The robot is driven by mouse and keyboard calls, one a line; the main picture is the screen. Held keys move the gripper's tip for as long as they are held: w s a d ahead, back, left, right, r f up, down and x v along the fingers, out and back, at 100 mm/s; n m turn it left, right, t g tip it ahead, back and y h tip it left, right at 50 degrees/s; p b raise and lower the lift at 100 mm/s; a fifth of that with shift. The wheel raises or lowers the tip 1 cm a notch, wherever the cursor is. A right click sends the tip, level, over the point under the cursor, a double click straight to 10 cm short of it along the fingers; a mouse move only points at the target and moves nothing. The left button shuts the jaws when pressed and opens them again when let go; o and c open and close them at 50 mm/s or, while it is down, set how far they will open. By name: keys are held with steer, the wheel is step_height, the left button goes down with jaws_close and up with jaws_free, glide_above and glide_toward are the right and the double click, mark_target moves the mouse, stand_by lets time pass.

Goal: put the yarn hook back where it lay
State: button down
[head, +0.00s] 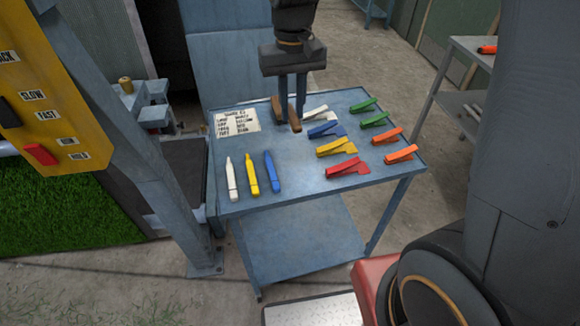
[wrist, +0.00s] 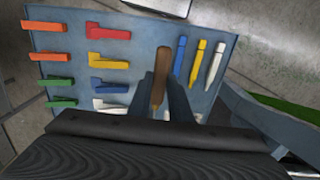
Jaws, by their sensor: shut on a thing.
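My gripper (head: 289,103) points down over the back middle of the blue-grey table. It is shut on a brown wooden-looking handle, which I take as the yarn hook (head: 294,115). In the wrist view my gripper (wrist: 168,105) has the yarn hook (wrist: 161,68) between its fingers, with its brown end pointing away from the wrist. The hook's metal part is hidden. I cannot tell whether the hook touches the tabletop (head: 290,190).
White, yellow (head: 251,174) and blue markers lie at the front left. A written card (head: 237,122) lies at the back left. Clips in white, blue, yellow, red (head: 347,168), green and orange (head: 401,153) fill the right. The front middle is bare.

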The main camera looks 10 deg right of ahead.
steer(key=f+b, duration=0.2)
steer(key=f, duration=0.4)
steer(key=w+f+b, duration=0.1)
steer(key=f, duration=0.5)
steer(key=w+f+b, duration=0.1)
steer(key=f+b, duration=0.1)
steer(key=f, duration=0.4)
steer(key=shift+w+f+b, duration=0.15)
steer(key=shift+f+b, duration=0.1)
steer(key=shift+b, duration=0.1)
steer(key=c, duration=1.7)
jaws_free()
steer(key=shift+f, duration=0.1)
steer(key=shift+o, duration=0.4)
step_height(320, 180, up, 12)
steer(key=b, duration=0.3)
steer(key=s+d+f+m+t, duration=0.1)
steer(key=s+d+f, duration=0.5)
steer(key=s+d, duration=0.3)
steer(key=s, duration=0.3)
steer(key=shift+d, duration=0.4)
